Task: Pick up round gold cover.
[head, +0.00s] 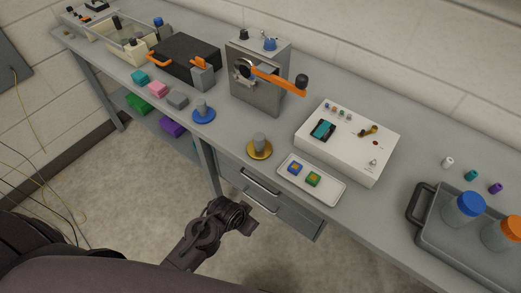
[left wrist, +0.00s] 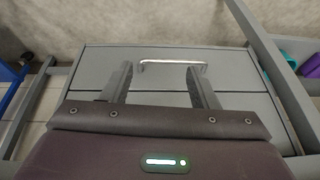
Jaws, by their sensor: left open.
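The round gold cover (head: 260,153), a gold disc with a grey cylindrical knob on top, stands upright near the front edge of the bench, left of the white tray. My left gripper (head: 240,217) is in front of the bench, below and apart from the cover, near the drawers. In the left wrist view my left gripper (left wrist: 160,82) shows two spread fingers with nothing between them, facing a drawer front with a metal handle (left wrist: 172,63). The cover does not show in the left wrist view. My right gripper is in neither view.
A similar blue cover (head: 204,117) stands to the left. A grey machine (head: 258,90) with an orange lever is behind the gold cover. The white tray (head: 325,195) with two chips and a white box (head: 355,160) are to its right. The drawers (head: 275,205) are below.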

